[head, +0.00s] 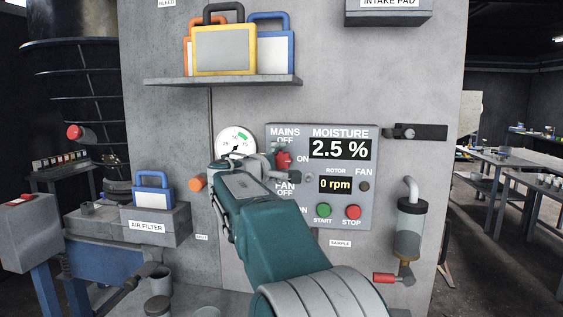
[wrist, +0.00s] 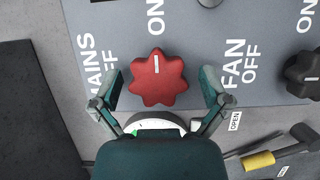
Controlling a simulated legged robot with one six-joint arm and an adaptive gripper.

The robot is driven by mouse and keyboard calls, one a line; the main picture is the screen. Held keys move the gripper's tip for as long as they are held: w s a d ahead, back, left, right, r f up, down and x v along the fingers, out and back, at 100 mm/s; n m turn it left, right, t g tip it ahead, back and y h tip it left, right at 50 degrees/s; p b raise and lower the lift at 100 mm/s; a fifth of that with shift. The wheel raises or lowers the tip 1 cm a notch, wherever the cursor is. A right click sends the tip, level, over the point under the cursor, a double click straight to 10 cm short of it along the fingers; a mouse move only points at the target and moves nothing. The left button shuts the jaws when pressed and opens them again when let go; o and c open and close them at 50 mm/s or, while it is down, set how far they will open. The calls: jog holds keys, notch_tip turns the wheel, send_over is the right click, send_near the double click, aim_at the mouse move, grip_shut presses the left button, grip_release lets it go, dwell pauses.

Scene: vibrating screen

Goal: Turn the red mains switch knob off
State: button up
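The red mains switch knob (head: 283,160) is on the grey control panel (head: 370,190), partly covered by my gripper in the head view. In the wrist view, the lobed red knob (wrist: 157,88) shows fully, and its white mark points toward the ON label (wrist: 155,14). The MAINS OFF label (wrist: 95,68) is to its left in that view. My gripper (wrist: 160,74) is open, with one finger on each side of the knob. Gaps show between the fingers and the knob. In the head view my gripper (head: 264,167) is at the panel's left edge.
A dark fan knob (wrist: 303,74) is at the right edge of the wrist view. A round gauge (head: 237,142) is left of the panel. Green START (head: 322,211) and red STOP (head: 353,212) buttons are low on the panel. A shelf (head: 222,81) with cases is above.

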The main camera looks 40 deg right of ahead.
jog(key=c, duration=0.7)
jog(key=shift+f+n, duration=0.1)
jog(key=shift+n, duration=0.2)
jog(key=n+t+h, duration=0.1)
jog(key=n, duration=0.3)
jog(key=shift+n, duration=0.3)
jog(key=n+t+h, duration=0.1)
jog(key=n+t, duration=0.1)
jog(key=n, duration=0.3)
jog(key=n+t, duration=0.1)
jog(key=n, duration=0.2)
jog(key=n+t, duration=0.2)
jog(key=n, duration=0.1)
jog(key=shift+s, duration=0.1)
jog(key=shift+n+t+y, duration=0.45)
jog(key=shift+n+t, duration=0.3)
jog(key=shift+n, duration=0.75)
jog(key=shift+n+t+y, duration=0.45)
jog(key=shift+n+t, duration=0.3)
jog(key=shift+n, duration=1.05)
jog(key=o, duration=1.1)
